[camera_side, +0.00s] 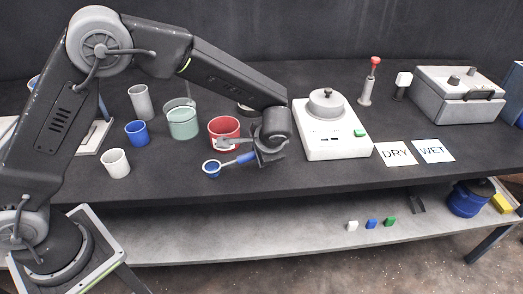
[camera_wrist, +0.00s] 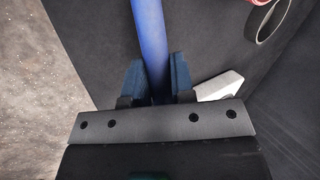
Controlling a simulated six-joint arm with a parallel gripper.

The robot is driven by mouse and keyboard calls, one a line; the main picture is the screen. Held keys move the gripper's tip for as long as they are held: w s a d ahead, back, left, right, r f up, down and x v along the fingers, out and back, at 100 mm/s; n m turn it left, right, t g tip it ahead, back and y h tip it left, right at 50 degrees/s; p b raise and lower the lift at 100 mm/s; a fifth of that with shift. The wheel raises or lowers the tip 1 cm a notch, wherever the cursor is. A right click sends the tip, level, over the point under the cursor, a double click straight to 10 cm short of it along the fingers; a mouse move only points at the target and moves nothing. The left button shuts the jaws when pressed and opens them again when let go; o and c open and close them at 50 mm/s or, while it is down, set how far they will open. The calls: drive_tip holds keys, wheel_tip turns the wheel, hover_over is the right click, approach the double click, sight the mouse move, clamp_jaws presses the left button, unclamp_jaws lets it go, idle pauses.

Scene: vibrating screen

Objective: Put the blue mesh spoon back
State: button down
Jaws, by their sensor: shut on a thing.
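The blue mesh spoon (camera_side: 212,168) has a round bowl with a blue rim and a blue handle. My gripper (camera_side: 256,156) is shut on its handle, and the bowl points left, in front of the red container (camera_side: 224,130). In the wrist view the blue handle (camera_wrist: 150,40) runs up from between the jaws of my gripper (camera_wrist: 153,80). The bowl is outside the wrist view. I cannot tell whether the spoon touches the table.
A white device (camera_side: 331,145) stands right of my gripper. Cards marked DRY (camera_side: 396,153) and WET (camera_side: 433,151) lie farther right.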

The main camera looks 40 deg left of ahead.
drive_tip(key=c, duration=1)
unclamp_jaws()
drive_tip(key=shift+r, duration=0.2)
drive_tip(key=v, duration=1.2)
drive_tip(key=s+a+r+n+h, duration=0.2)
drive_tip(key=s+a+r, duration=0.35)
drive_tip(key=s, duration=0.25)
drive_tip(key=s+a+r+n+h, duration=0.2)
drive_tip(key=s+a+r, duration=0.2)
drive_tip(key=s+a, duration=0.3)
drive_tip(key=s, duration=0.2)
drive_tip(key=s+n+t+h, duration=0.1)
drive_tip(key=s, duration=0.2)
drive_tip(key=s+a+f+n+t, duration=0.1)
drive_tip(key=s, duration=0.2)
drive_tip(key=shift+s+f, duration=0.1)
drive_tip(key=shift+s, duration=0.05)
